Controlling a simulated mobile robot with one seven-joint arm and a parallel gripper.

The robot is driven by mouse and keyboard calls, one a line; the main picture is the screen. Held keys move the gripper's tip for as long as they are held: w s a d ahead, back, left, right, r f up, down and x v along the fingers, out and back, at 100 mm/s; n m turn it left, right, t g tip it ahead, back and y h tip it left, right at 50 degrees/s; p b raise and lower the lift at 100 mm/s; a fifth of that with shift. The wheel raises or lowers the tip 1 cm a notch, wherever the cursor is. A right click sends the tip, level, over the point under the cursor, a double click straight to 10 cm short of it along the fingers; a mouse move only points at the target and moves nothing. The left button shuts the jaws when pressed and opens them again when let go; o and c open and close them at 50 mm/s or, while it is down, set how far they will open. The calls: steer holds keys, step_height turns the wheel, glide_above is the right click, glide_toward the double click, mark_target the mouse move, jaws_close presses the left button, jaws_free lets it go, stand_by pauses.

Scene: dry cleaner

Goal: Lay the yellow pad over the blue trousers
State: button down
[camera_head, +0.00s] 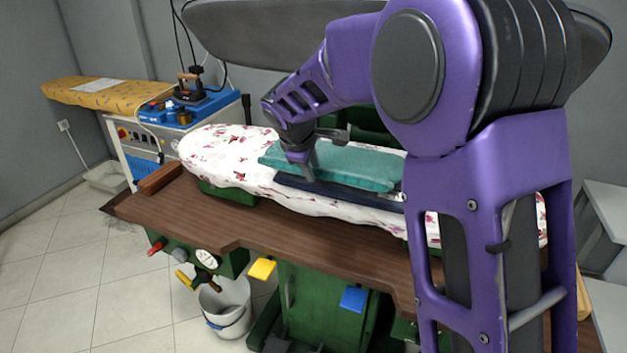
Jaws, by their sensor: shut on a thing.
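A teal, flat pad (350,166) lies over or just above the folded dark blue trousers (335,192) on the white floral-covered pressing board. The trousers show as a dark edge along the pad's near side. My gripper (306,168) is at the pad's near left edge, pointing down, and is shut on the teal pad. My arm hides the right end of the pad and trousers. I see no separate yellow pad on the board; the pad in my gripper looks teal. I cannot tell whether it rests fully on the trousers.
The floral pressing board (215,150) stands on a brown wooden table (225,213). A yellow ironing board (100,95) and an iron (188,88) are at the back left. A white bucket (228,310) and yellow pedal (262,268) are below.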

step_height(320, 180, down, 3)
steer(key=shift+f, duration=0.1)
steer(key=c, duration=0.6)
jaws_free()
steer(key=v, duration=1.2)
steer(key=shift+p, duration=0.3)
steer(key=shift+w, duration=0.1)
